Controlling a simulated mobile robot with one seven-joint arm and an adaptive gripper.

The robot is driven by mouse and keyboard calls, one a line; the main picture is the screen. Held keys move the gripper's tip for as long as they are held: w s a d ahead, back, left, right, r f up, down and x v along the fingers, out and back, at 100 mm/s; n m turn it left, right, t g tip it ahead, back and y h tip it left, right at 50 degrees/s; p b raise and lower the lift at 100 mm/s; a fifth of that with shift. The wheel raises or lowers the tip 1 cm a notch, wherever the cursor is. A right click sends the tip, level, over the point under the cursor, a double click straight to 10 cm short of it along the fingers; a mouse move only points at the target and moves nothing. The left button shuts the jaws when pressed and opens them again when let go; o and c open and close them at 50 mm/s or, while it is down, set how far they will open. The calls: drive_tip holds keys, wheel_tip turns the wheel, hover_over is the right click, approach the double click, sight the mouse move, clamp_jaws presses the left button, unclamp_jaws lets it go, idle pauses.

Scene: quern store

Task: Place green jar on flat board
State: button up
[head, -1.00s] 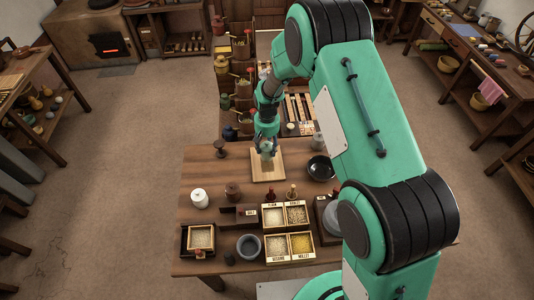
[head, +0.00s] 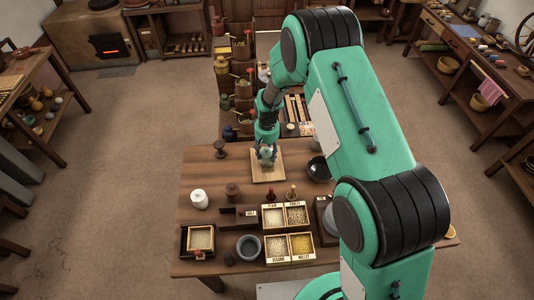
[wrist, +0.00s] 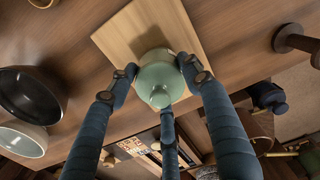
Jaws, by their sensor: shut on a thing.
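The green jar (wrist: 160,82) has a rounded lid with a knob and shows from above in the wrist view. My gripper (wrist: 158,70) has its blue fingers closed around the jar's sides. The flat board (wrist: 120,35) is pale wood, and the jar overlaps its near edge in the wrist view. In the head view the board (head: 268,174) lies on the table, with my gripper (head: 266,158) and the jar over its far part. The jar's base is hidden, so I cannot tell whether it touches the board.
A dark bowl (head: 319,168) stands right of the board. A brown spool-shaped stand (head: 220,149) is to the left. A white jar (head: 199,199), a brown pot (head: 232,191) and grain boxes (head: 288,229) stand nearer. The board's near part is bare.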

drive_tip(key=shift+f, duration=0.15)
drive_tip(key=o, duration=1.5)
wheel_tip(320, 180, up, 12)
drive_tip(key=shift+r+p, duration=0.2)
drive_tip(key=shift+p, duration=0.3)
